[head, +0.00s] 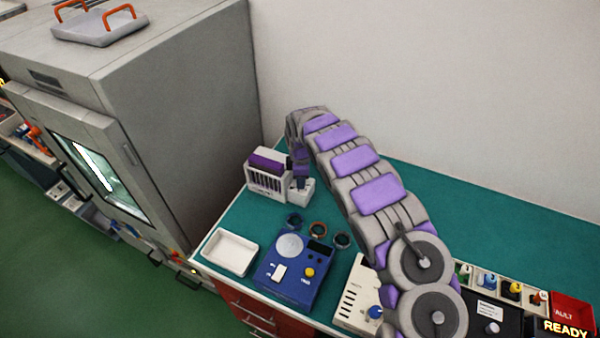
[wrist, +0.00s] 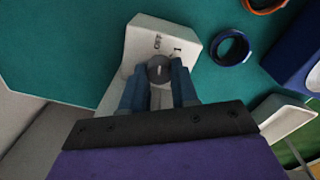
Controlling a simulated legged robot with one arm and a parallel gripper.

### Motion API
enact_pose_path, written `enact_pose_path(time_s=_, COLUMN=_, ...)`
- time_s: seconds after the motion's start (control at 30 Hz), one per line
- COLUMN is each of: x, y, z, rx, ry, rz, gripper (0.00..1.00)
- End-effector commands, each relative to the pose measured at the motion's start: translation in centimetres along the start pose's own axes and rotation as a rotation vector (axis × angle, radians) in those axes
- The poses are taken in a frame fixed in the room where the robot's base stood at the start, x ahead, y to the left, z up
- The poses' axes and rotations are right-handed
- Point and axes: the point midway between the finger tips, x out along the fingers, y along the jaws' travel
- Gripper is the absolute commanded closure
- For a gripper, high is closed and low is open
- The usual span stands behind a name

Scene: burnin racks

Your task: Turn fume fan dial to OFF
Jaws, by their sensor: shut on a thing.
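The fume fan dial is a small grey round knob (wrist: 158,68) on a white box (wrist: 165,32) in the wrist view. Printed marks "OFF" and "1" show on the box face beyond the knob. The blue fingers of my gripper (wrist: 157,82) stand on both sides of the knob and are shut on it. I cannot tell clearly which mark the knob points to. In the head view the white control box (head: 303,193) stands on the green bench, and my gripper (head: 301,178) reaches down onto it, hiding the knob.
A white slotted unit with a purple top (head: 267,174) stands left of the control box. A blue device (head: 293,272), several rings and a white tray (head: 230,251) lie nearer. A large grey cabinet (head: 190,110) stands left. The back right bench is clear.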

Motion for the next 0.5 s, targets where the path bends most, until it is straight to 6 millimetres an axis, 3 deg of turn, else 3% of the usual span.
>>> enact_pose_path(time_s=0.5, x=-0.21, y=0.28, z=0.13, rx=-0.147, ry=0.007, rz=0.008, gripper=1.0)
